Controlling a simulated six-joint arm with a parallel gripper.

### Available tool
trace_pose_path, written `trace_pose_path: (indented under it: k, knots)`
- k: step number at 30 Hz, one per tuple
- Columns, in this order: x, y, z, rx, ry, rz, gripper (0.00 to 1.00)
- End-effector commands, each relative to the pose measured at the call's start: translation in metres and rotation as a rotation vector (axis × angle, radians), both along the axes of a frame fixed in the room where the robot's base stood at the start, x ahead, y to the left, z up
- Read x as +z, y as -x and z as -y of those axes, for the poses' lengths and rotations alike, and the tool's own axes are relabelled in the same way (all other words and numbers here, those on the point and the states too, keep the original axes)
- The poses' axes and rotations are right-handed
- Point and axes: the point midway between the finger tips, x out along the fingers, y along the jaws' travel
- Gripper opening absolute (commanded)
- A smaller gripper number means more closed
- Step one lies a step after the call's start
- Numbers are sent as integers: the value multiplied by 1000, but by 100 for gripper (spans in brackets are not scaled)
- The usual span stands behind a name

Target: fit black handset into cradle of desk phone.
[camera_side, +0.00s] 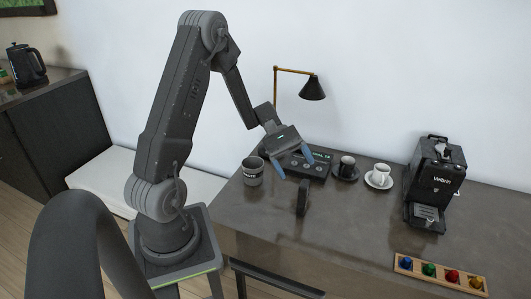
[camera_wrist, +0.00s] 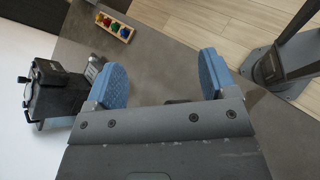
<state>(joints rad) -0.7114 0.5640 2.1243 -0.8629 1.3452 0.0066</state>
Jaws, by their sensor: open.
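The black handset (camera_side: 303,197) stands on edge on the grey desk, near its front. The dark desk phone (camera_side: 318,170) lies flat behind it with a small green lit display; my gripper hides its left part and I cannot make out its cradle clearly. My gripper (camera_side: 293,161) is open and empty, with blue fingertips spread, above the desk and in front of the phone. It is above and slightly left of the handset in the side view. In the wrist view the open fingers (camera_wrist: 163,80) show, with a small dark piece between them at the gripper's edge, perhaps the handset.
A grey mug (camera_side: 253,173) stands left of the phone. A dark cup (camera_side: 347,168) and a white cup (camera_side: 380,174) on saucers stand right of it. A coffee machine (camera_side: 433,185), a peg tray (camera_side: 440,273) and a lamp (camera_side: 313,88) stand around. The desk's front middle is clear.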

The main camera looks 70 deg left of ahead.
Motion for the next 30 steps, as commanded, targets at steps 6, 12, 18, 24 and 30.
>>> trace_pose_path:
  k: [6,12,18,24,30]
  knots:
    - [62,29,64,-352,-372,178,78]
    - [102,67,102,-616,-703,395,78]
    - [133,105,124,-816,-1015,662,78]
    - [153,130,132,-913,-1228,878,78]
    - [158,137,132,-936,-1298,953,83]
